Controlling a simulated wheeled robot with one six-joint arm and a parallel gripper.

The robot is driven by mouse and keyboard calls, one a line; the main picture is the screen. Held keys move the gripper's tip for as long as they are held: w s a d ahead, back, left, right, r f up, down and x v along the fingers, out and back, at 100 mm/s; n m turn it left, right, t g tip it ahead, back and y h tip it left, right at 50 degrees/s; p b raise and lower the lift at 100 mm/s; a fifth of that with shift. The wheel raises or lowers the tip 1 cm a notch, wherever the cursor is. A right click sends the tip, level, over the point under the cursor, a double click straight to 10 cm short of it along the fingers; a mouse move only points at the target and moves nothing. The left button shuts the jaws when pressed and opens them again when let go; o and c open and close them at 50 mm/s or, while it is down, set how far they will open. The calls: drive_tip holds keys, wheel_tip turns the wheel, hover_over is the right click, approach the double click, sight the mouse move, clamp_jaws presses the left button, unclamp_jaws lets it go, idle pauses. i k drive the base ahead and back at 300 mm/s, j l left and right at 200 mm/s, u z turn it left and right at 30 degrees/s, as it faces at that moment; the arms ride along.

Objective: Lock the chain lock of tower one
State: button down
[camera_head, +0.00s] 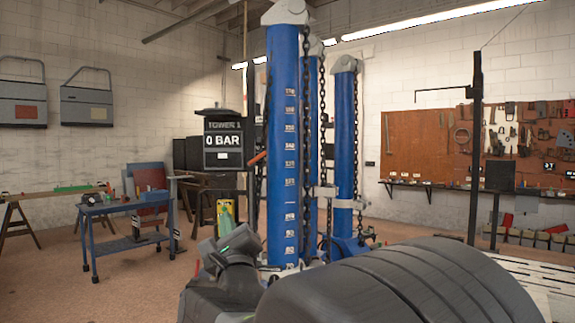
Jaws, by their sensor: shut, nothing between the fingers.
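Tower one's blue column (283,150) stands upright in the centre, with white numbers down its front. A dark chain (305,130) hangs along its right side. Its black display (223,145) reads "TOWER 1" and "0 BAR". A small orange-red handle (258,158) sticks out at the column's left side. I cannot make out the chain lock's state. My gripper (212,256) is low, left of the column's foot, dark and small in the picture. It is shut and empty, apart from the chain and the handle.
Another blue column (345,140) with a chain stands behind to the right. A large dark ribbed round shape (400,285) fills the lower right foreground. A blue cart (125,230) stands left, with open floor before it. A black post (475,150) stands right.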

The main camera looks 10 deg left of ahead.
sight(250, 164)
drive_tip(key=i+j, duration=0.1)
drive_tip(key=i, duration=1.15)
drive_tip(key=i+j, duration=0.15)
drive_tip(key=i, duration=0.5)
drive_tip(key=i+j+z, duration=0.1)
drive_tip(key=i, duration=0.55)
